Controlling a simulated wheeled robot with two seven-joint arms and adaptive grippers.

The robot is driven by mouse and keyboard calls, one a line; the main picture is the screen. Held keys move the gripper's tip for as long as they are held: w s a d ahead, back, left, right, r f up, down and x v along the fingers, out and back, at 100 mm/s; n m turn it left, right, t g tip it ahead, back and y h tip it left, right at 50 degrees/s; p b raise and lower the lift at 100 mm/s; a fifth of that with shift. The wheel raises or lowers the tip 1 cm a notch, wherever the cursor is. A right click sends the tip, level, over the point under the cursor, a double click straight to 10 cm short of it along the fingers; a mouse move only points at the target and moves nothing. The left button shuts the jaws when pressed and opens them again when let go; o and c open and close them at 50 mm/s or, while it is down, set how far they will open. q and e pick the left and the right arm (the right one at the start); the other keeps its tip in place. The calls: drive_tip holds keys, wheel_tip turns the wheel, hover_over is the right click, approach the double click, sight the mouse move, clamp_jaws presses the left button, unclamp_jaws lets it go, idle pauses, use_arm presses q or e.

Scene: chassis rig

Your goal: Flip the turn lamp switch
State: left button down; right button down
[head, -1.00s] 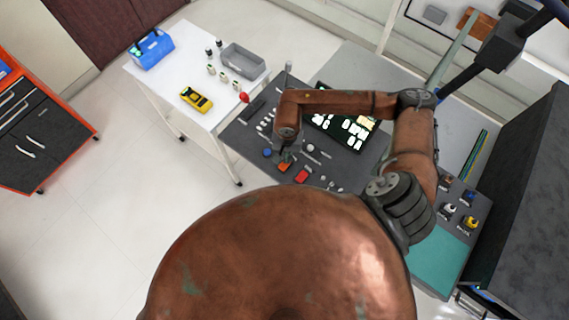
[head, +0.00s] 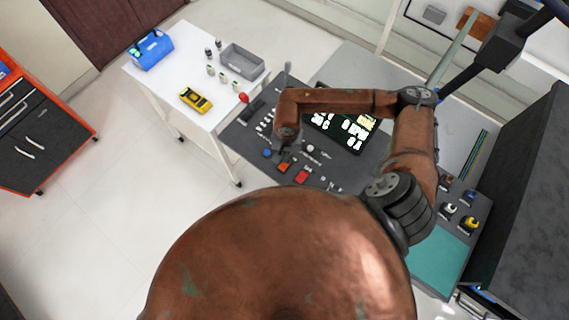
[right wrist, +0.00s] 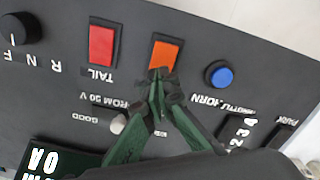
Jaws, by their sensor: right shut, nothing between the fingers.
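An orange rocker switch (right wrist: 164,54) sits in a dark frame on the grey panel, between a red switch marked TAIL (right wrist: 102,44) and a round blue button (right wrist: 219,74). Its label is hidden behind my fingers, so I cannot read whether it says turn. My right gripper (right wrist: 157,78) is shut and empty, its tips at the orange switch's lower edge in the wrist view. I cannot tell whether they touch it. In the head view the right gripper (head: 284,156) is beside the orange switch (head: 284,168). My left gripper is out of view.
A black knob (right wrist: 18,30) and a small toggle marked GOOD (right wrist: 115,122) are on the same panel. A lit display (head: 345,130) lies behind the switches. A white table (head: 150,80) with a yellow meter (head: 196,99) and a grey bin (head: 242,61) stands at the left.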

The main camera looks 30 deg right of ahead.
drive_tip(key=shift+r+p, duration=0.95)
drive_tip(key=shift+r, duration=1.9)
